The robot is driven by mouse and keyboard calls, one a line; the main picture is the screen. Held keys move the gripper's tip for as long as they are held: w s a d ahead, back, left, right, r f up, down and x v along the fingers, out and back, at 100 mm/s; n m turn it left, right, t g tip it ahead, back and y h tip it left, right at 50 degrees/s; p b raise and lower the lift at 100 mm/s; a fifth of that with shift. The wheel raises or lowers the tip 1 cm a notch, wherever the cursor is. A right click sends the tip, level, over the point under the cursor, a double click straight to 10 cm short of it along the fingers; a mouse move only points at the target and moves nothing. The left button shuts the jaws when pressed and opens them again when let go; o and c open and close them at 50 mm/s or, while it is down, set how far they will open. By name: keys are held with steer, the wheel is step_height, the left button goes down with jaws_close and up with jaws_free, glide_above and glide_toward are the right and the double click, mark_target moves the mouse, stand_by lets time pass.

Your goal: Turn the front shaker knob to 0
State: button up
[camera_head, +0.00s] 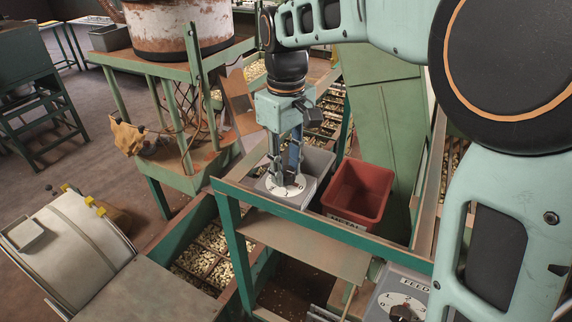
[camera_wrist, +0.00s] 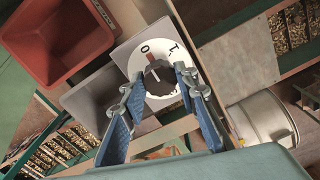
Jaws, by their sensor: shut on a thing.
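A black knob (camera_wrist: 158,73) sits on a round white dial plate (camera_wrist: 142,66) in the wrist view. The figure 0 is readable on the plate, with another mark to its right. A small reddish mark shows on the side of the knob toward the 0. In the head view the dial plate (camera_head: 272,188) is on a grey box behind the green rail, and the knob is mostly hidden by the fingers. My gripper (camera_wrist: 161,75) points down at the dial, its two blue-padded fingers shut on the knob. No shaker label is readable.
A red bin (camera_head: 357,190) stands right of the dial, with a grey bin (camera_head: 317,162) between. A second dial (camera_head: 403,306), labelled FEED, is at the lower right. A green rail (camera_head: 320,226) runs in front. Nut trays (camera_head: 205,262) lie below left.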

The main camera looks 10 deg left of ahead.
mark_target(286, 170)
steer(key=shift+o, duration=0.2)
stand_by(0.4)
steer(key=o, duration=1.1)
steer(key=shift+r, duration=0.15)
step_height(286, 170, up, 12)
steer(key=shift+f, duration=0.1)
steer(key=shift+w, duration=0.1)
